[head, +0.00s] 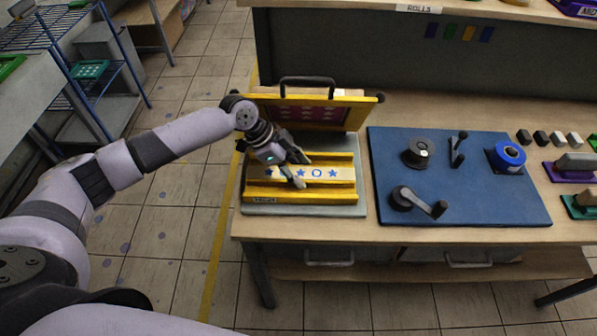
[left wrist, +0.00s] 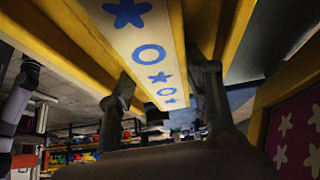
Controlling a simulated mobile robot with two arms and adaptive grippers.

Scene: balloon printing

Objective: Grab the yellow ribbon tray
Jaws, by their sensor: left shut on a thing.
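The yellow ribbon tray (head: 318,195) lies on a grey base at the left end of the workbench. A cream ribbon (head: 345,174) with blue stars and circles runs along its middle. My left gripper (head: 302,171) reaches over the tray from the left and is shut on it. In the left wrist view, the two fingers of my left gripper (left wrist: 164,88) stand on either side of the strip, with the tray's yellow edge (left wrist: 177,32) beside the ribbon. The exact contact is dark and hard to see. My right gripper is not in view.
A raised yellow-framed screen (head: 350,99) with a black handle stands just behind the tray. A blue board (head: 460,208) with cranks and a blue roll lies to the right. A blue wire shelf (head: 128,62) stands at the left, with open floor between.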

